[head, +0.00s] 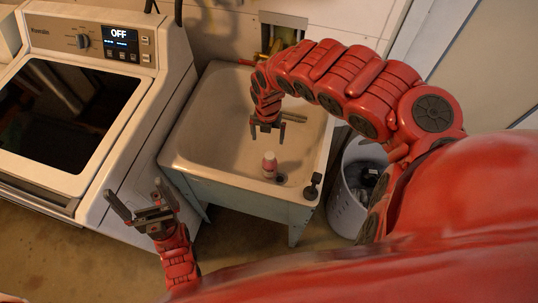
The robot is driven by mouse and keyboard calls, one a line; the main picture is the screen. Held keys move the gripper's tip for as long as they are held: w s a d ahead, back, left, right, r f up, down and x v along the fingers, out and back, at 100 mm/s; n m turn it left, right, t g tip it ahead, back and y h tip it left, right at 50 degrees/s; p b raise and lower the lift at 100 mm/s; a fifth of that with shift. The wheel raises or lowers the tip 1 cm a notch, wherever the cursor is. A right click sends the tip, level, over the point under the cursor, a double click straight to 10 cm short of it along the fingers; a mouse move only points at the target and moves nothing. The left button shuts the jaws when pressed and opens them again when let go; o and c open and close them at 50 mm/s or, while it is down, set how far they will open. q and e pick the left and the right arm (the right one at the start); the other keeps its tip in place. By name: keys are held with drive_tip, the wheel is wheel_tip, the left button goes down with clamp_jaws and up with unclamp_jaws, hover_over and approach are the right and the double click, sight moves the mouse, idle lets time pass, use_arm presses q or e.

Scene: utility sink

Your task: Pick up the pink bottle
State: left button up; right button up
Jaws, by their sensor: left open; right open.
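A small pink bottle (269,167) with a pale top stands in the basin of the utility sink (190,150), near its front right part and close to the drain. My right gripper (267,138) hangs over the basin with its fingers pointing down, open and empty. In the picture it is just above the bottle, and it appears apart from it. My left gripper (137,203) is open and empty, in front of the washing machine and to the left of the sink's front edge.
A white washing machine (95,115) with an "OFF" display stands left of the sink. A white perforated basket (345,205) with dark contents stands on the floor right of the sink. A dark object (313,186) sits at the sink's front right corner. Pipes (283,40) show in the wall behind.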

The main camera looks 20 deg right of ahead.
drive_tip(key=b, duration=0.4)
hover_over(268, 153)
drive_tip(key=s, duration=0.1)
drive_tip(key=f, duration=0.5)
drive_tip(key=shift+s+a+f, duration=0.2)
drive_tip(key=shift+a+f, duration=0.05)
wheel_tip(268, 153, down, 5)
drive_tip(key=shift+w+f, duration=0.15)
drive_tip(key=shift+d+f, duration=0.1)
drive_tip(key=shift+f, duration=0.9)
drive_tip(key=shift+w+d+f, duration=0.1)
drive_tip(key=shift+d+f, duration=0.05)
drive_tip(key=shift+f, duration=0.95)
drive_tip(key=shift+d+f, duration=0.15)
drive_tip(key=shift+f, duration=0.9)
clamp_jaws()
